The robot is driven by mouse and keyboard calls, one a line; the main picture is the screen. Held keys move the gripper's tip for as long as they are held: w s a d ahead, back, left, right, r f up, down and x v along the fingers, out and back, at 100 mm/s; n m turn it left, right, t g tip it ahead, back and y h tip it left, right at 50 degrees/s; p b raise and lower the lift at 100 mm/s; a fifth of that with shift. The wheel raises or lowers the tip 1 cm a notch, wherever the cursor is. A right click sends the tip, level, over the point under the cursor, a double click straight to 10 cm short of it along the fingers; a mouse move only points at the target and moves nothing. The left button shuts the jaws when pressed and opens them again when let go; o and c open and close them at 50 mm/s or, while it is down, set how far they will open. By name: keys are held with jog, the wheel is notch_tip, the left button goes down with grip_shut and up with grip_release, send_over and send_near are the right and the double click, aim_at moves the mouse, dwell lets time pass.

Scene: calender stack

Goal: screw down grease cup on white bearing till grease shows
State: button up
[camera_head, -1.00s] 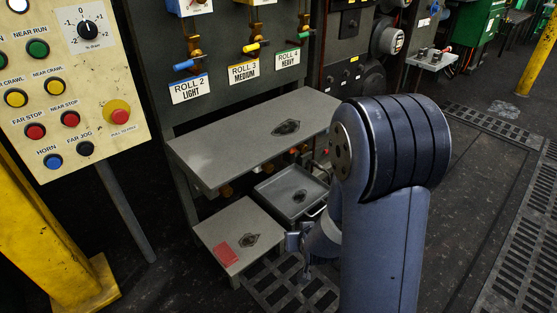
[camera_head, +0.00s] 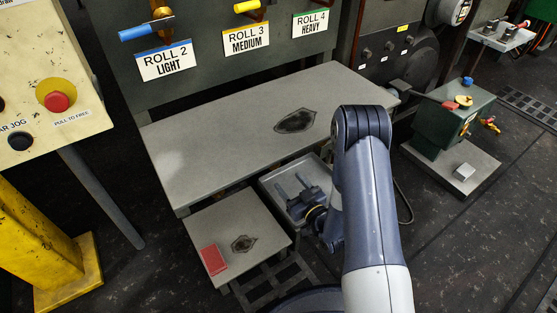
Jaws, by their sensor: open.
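I cannot pick out a white bearing or a grease cup for certain in this view. My gripper (camera_head: 290,182) is open, its two fingers apart with nothing seen between them. It is over the shallow grey tray (camera_head: 267,188) below the long grey bench, and my arm hides the tray's right part. A green housing (camera_head: 437,131) stands on a grey base at the right, with small red, yellow and blue parts on and beside it. My gripper is well to the left of it.
The grey bench (camera_head: 200,150) with a dark stain spans the middle. A low grey step (camera_head: 215,225) bears a red pad (camera_head: 213,260). A yellow post (camera_head: 35,240) and a button panel (camera_head: 30,80) stand left. Open floor lies right of my arm.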

aim_at(274, 169)
jog(key=b+x, duration=0.2)
jog(key=x, duration=0.8)
jog(key=shift+b, duration=0.3)
jog(key=shift+c, duration=0.6)
jog(key=c, duration=0.9)
